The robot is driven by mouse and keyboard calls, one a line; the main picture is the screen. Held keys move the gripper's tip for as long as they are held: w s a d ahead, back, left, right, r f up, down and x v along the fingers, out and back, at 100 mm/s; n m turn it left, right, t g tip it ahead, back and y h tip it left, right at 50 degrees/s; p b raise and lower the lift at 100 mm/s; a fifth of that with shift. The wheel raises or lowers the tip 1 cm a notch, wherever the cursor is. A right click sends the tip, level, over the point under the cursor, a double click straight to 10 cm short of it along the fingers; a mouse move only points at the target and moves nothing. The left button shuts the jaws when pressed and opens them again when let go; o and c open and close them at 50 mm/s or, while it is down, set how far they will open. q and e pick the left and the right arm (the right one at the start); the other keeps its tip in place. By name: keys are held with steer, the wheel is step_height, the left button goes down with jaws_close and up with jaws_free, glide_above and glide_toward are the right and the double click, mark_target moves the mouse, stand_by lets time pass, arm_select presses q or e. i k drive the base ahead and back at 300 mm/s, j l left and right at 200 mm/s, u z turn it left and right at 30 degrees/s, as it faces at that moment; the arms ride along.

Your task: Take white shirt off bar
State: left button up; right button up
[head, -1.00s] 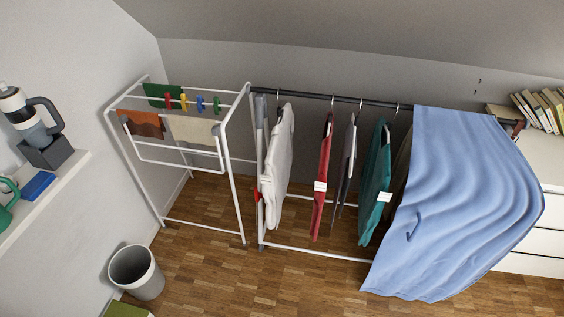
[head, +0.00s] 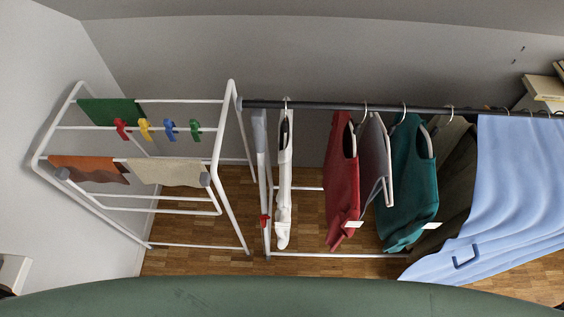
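The white shirt (head: 284,190) hangs on a hanger from the dark bar (head: 330,105), near the bar's left end. It is seen nearly edge-on, with its hanger hook over the bar. Nothing touches it from the front, and there is a gap between it and the red garment to its right. Neither of my grippers shows in the head view.
A red garment (head: 342,195), a grey one (head: 375,155) and a teal one (head: 408,190) hang to the right. A blue cloth (head: 515,190) drapes over the right part. A white drying rack (head: 215,150) stands left. A green surface (head: 280,297) fills the bottom edge.

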mark_target(283, 215)
steer(key=k+l, duration=0.1)
steer(key=l, duration=0.3)
steer(key=l+u, duration=0.1)
steer(key=l, duration=0.25)
steer(key=k+l, duration=0.15)
steer(key=l, duration=0.25)
steer(key=k+l+u, duration=0.1)
steer(key=l, duration=0.25)
steer(key=k+l, duration=0.1)
steer(key=l, duration=0.25)
steer(key=l+u, duration=0.05)
